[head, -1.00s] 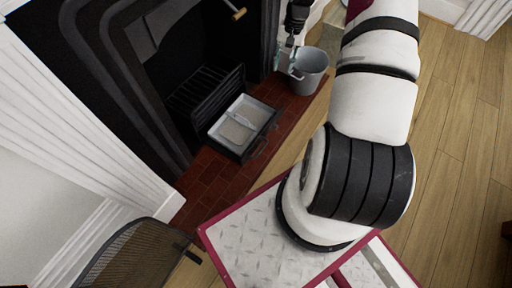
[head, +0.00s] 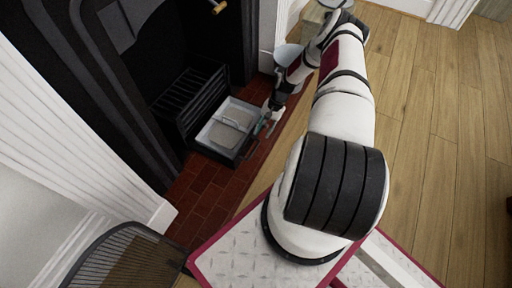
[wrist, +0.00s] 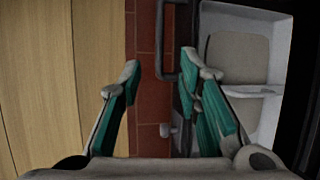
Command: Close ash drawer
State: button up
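The ash drawer (head: 205,147) stands pulled out from the dark fireplace, with a pale grey tray and a flat layer of ash in it. Its dark handle bar (wrist: 165,45) is on the front side facing the room. My gripper (head: 267,121) is low beside the drawer's front, on the room side. In the wrist view my gripper (wrist: 162,70) is open, with its teal fingers apart and empty. The handle shows beyond and between the fingertips. The right finger overlaps the drawer edge in that view; I cannot tell whether it touches.
A black grate (head: 190,95) stands behind the drawer. A grey bucket (head: 286,53) is on the hearth past my arm. A mesh screen (head: 115,255) is at lower left.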

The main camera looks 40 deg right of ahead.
aim_at(255, 148)
jog(key=b+x, duration=0.3)
jog(key=x, duration=0.6)
jog(key=shift+f, duration=0.2)
grip_shut()
